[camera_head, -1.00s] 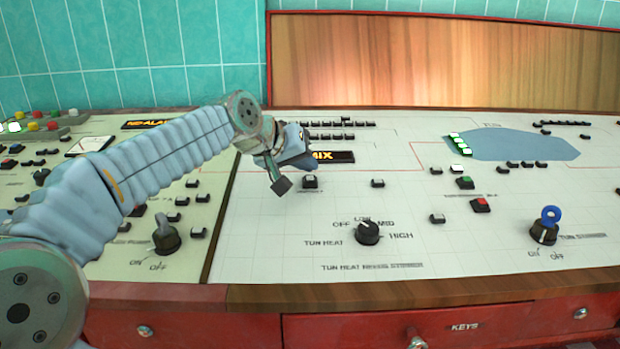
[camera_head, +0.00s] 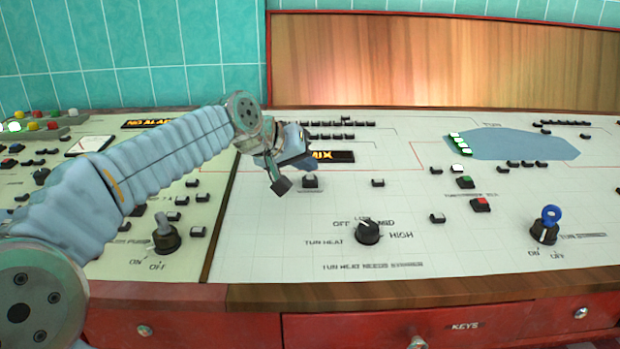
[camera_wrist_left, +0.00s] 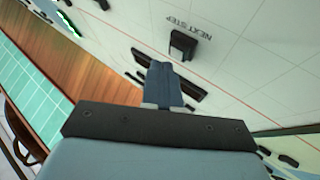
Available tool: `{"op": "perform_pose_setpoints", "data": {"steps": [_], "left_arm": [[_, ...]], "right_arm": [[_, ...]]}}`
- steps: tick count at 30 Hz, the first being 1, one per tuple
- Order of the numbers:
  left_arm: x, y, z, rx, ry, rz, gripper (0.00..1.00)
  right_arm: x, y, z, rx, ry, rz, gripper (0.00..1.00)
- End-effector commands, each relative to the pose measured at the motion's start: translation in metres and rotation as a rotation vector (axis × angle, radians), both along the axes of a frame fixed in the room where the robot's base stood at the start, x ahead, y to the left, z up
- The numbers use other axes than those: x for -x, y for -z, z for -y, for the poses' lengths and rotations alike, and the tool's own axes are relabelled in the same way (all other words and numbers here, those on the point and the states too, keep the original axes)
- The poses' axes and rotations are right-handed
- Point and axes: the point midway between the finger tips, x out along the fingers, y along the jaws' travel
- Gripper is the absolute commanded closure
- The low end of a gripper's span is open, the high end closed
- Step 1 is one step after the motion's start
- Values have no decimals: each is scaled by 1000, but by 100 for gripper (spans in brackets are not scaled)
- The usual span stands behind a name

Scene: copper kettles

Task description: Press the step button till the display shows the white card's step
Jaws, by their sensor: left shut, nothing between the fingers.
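My left gripper (camera_head: 308,163) is shut and empty, its tip just above the panel beside the display. In the left wrist view its blue fingers (camera_wrist_left: 161,72) point at the panel. The step button (camera_head: 310,181) is a small dark button with a pale top, slightly nearer than the fingertips. In the left wrist view the button (camera_wrist_left: 182,45) stands apart from the fingers, beside the printed words NEXT STEP. The display (camera_head: 338,157) shows orange letters ending in MIX; its left part is hidden behind the gripper. A white card (camera_head: 90,145) lies at the left; its writing is unreadable. My right gripper is out of view.
Rows of small dark buttons lie behind the display. Another knob (camera_head: 166,236) is at the left. A wooden backboard (camera_head: 440,60) rises behind.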

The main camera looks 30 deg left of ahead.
Motion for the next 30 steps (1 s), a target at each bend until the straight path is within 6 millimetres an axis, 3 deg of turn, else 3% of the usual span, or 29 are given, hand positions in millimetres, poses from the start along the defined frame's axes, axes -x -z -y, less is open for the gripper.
{"op": "perform_pose_setpoints", "data": {"steps": [30], "left_arm": [[-2, 12, -1, 0, 0, 0, 100]], "right_arm": [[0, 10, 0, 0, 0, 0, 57]]}}
